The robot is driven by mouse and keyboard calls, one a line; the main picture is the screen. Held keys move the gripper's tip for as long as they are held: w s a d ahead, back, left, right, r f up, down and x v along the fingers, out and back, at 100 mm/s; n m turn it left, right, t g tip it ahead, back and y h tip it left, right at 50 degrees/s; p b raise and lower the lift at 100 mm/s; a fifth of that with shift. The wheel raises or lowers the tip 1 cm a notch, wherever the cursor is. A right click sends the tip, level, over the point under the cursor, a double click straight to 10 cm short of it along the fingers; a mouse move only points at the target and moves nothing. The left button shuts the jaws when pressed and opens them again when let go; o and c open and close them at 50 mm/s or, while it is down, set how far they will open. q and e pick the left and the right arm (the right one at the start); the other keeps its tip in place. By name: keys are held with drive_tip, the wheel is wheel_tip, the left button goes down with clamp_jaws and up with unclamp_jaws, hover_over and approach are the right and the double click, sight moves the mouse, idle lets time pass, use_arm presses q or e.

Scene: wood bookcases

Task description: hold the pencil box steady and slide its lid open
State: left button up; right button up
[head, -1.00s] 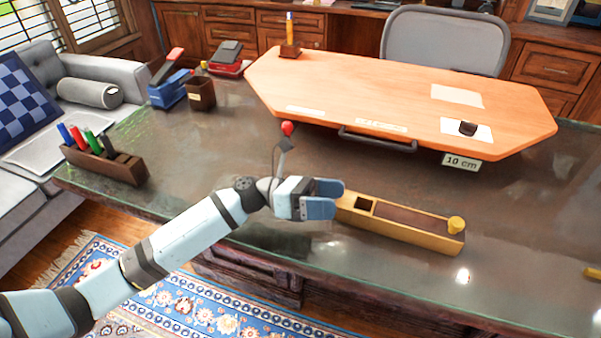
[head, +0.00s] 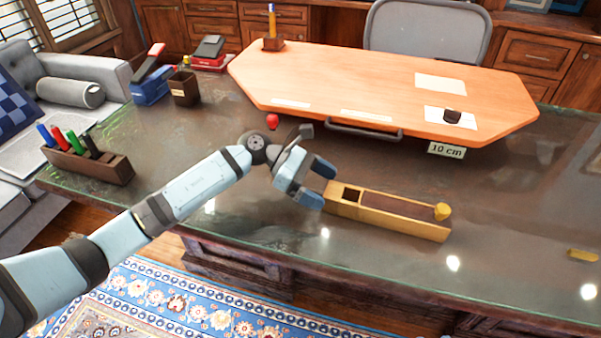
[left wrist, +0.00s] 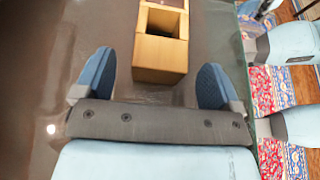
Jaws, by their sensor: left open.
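The pencil box (head: 385,222) is a long yellow wooden box lying on the dark desk. A dark brown panel (head: 398,207), apparently its lid, covers most of its top. My left gripper (head: 320,183) is open at the box's left end. In the left wrist view, the box end (left wrist: 159,55) lies between the blue fingers (left wrist: 155,80), with gaps on both sides. Whether the fingers are down at box height is unclear. My right gripper is out of view.
A pen rack (head: 88,163) stands at the left, with a blue stapler (head: 152,90) and a brown cup (head: 184,88) behind. An orange-brown board (head: 370,85) fills the back. A "10 cm" sign (head: 446,150) stands behind the box. Desk right of the box is mostly clear.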

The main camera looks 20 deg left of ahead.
sight(336, 191)
use_arm(q)
drive_tip(key=shift+x, duration=1.9)
drive_tip(key=c, duration=1.2)
